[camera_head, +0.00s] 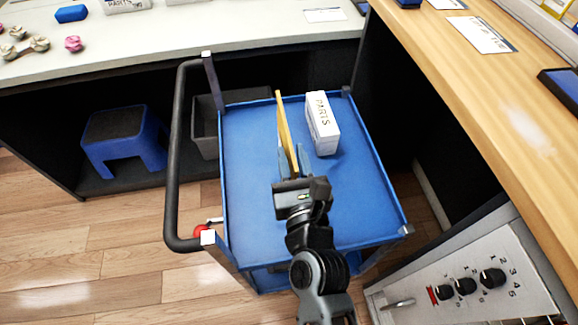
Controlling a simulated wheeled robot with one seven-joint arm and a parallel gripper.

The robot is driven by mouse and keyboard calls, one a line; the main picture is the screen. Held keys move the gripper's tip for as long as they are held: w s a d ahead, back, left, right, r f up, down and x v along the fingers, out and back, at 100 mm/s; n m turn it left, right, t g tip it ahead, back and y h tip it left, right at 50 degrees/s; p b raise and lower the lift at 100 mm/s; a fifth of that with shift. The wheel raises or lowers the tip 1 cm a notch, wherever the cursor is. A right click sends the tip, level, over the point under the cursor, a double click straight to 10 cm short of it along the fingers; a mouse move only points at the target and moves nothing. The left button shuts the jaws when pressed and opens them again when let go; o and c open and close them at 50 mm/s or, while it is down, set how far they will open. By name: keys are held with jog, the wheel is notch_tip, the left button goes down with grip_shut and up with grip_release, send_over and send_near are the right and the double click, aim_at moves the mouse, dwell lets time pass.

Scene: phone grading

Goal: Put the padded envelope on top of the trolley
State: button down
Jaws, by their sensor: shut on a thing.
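The padded envelope (285,122) is yellow and shows nearly edge-on, standing upright between my fingers. My gripper (293,163) is shut on its near end and holds it over the blue top of the trolley (250,197). I cannot tell whether the envelope's lower edge touches the trolley top. The trolley has a raised rim and a dark push handle on its left side. My arm comes in from the bottom of the picture and hides part of the trolley's near edge.
A white PARTS box (321,123) stands on the trolley just right of the envelope. A white-topped bench (150,50) lies behind, a wooden counter (480,95) at right. A blue step stool (124,139) and a grey bin (206,130) are at left. The trolley top's left and right front areas are clear.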

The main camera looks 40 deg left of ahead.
jog(key=f+b, duration=0.2)
jog(key=a+f+b, duration=0.1)
jog(key=f+b, duration=0.1)
jog(key=shift+s+f, duration=0.1)
jog(key=shift+f, duration=0.1)
dwell(0.3)
jog(key=shift+f, duration=0.2)
jog(key=c, duration=0.9)
grip_release()
jog(key=shift+r, duration=0.2)
jog(key=shift+s+d+f, duration=0.15)
jog(key=shift+s+d, duration=0.05)
jog(key=shift+d, duration=0.1)
jog(key=b+v, duration=0.2)
jog(key=v, duration=0.9)
jog(key=shift+s, duration=0.15)
